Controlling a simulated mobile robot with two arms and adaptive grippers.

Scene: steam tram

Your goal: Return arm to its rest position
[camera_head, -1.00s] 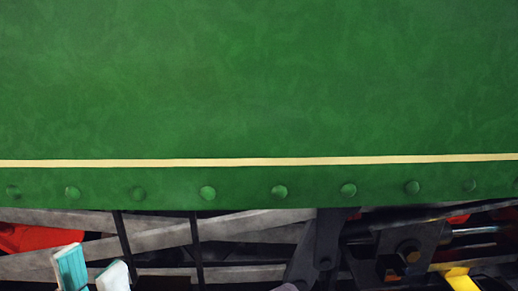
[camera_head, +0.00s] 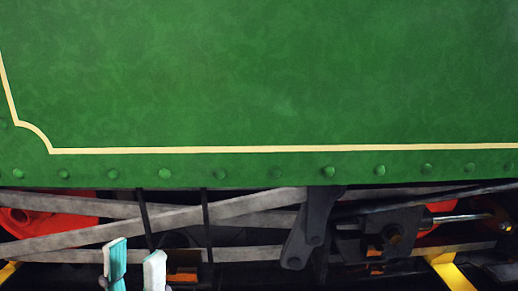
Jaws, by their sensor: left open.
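My left gripper (camera_head: 134,266) shows at the bottom left of the head view. Its two fingers, one teal and one pale, point up and stand apart with nothing between them. It is in front of the grey rods (camera_head: 180,222) under the tram's green side panel (camera_head: 270,80). I cannot tell if it touches them. The rest of my left arm is below the picture's edge. My right gripper is not in view.
The green panel with a cream line and a row of rivets fills the upper picture. Below it are a dark linkage (camera_head: 390,235), red wheel parts (camera_head: 45,212) and a yellow bar (camera_head: 448,270) at the right.

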